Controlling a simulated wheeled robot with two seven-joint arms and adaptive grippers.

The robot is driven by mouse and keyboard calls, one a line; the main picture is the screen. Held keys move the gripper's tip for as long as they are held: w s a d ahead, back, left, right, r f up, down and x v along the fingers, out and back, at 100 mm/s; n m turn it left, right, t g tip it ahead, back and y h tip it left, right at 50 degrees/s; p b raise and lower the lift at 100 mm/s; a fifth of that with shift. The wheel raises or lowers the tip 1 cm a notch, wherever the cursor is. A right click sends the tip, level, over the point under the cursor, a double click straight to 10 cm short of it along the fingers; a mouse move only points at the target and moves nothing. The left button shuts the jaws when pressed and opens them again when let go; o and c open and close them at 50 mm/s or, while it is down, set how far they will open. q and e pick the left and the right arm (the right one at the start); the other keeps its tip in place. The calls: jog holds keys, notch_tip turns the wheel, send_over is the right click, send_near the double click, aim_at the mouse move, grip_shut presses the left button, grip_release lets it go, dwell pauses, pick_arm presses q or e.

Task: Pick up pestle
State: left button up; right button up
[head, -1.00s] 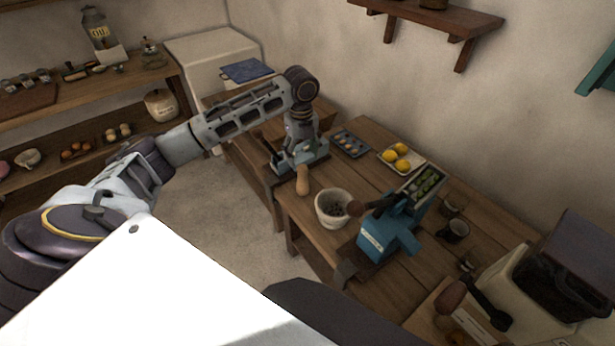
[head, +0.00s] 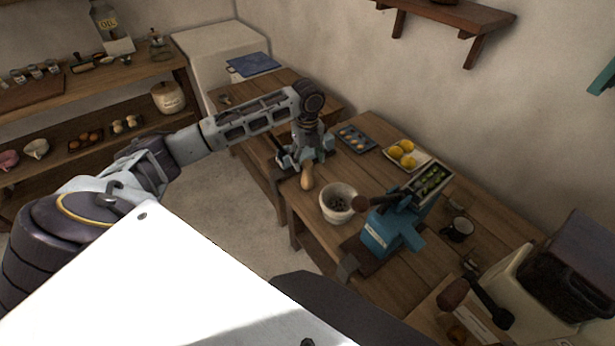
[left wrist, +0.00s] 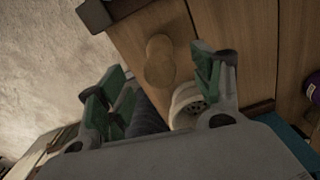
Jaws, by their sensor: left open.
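The wooden pestle (head: 307,177) is at the table's near left edge, beside the white mortar (head: 338,204). My left gripper (head: 303,160) points down just above and behind the pestle and hides part of it. In the left wrist view the pestle (left wrist: 160,62) shows between the two green-padded fingers, which are apart with nothing gripped. The mortar (left wrist: 184,101) is partly hidden behind the right finger there. I cannot tell whether a finger touches the pestle. My right gripper is not in view.
A blue clamped press (head: 381,232) stands right of the mortar. Behind are an egg tray (head: 356,139) and a plate of lemons (head: 424,163). A black mug (head: 459,229) and a grinder crank (head: 487,291) are farther right. Bare floor lies left of the table.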

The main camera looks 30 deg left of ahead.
aim_at(307, 175)
pick_arm(q)
jog(key=shift+f, duration=1.8)
jog(key=shift+f+p, duration=0.3)
jog(key=shift+f, duration=2.3)
jog(key=c, duration=1.5)
